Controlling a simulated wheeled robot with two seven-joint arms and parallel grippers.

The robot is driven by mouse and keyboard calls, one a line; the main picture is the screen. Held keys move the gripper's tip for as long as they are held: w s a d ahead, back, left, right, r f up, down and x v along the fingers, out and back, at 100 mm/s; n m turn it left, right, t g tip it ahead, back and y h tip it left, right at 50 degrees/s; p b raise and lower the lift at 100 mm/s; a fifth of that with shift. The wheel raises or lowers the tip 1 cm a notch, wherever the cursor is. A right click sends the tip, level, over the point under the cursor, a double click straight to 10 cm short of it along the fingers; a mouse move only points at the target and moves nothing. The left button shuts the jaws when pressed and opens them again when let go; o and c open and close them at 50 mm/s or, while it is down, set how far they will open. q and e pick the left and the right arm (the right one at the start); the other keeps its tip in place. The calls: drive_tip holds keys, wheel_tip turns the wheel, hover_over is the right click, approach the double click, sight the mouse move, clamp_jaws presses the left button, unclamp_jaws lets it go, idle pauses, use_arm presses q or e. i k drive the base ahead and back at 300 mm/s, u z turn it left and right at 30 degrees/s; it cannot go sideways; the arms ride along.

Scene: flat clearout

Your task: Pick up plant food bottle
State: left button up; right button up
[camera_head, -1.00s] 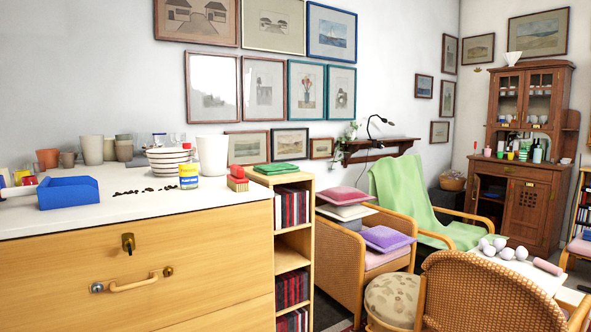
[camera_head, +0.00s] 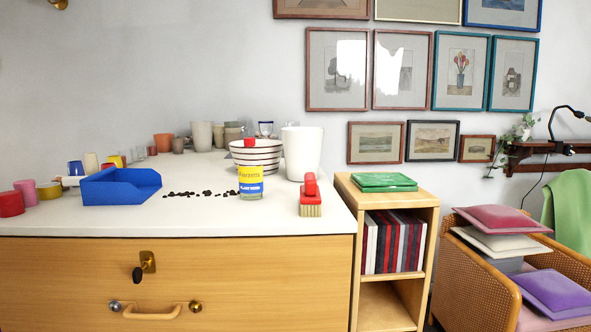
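The plant food bottle is most likely the small upright jar (camera_head: 250,182) with a yellow and blue label. It stands on the white top of the wooden drawer cabinet (camera_head: 290,216), near the front edge. A striped bowl (camera_head: 262,157) is behind it, and a red brush (camera_head: 310,196) with pale bristles is to its right. The label's small print is hard to read. Neither of my grippers shows in the head view.
A blue dustpan (camera_head: 120,186) and several colored cups lie to the left. Dark crumbs (camera_head: 200,194) are scattered left of the jar. A tall white pot (camera_head: 302,152) stands behind the brush. A low shelf (camera_head: 388,204) adjoins the cabinet on the right.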

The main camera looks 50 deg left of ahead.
sight(250, 172)
drive_tip(key=i, duration=0.1)
drive_tip(key=u, duration=1.7)
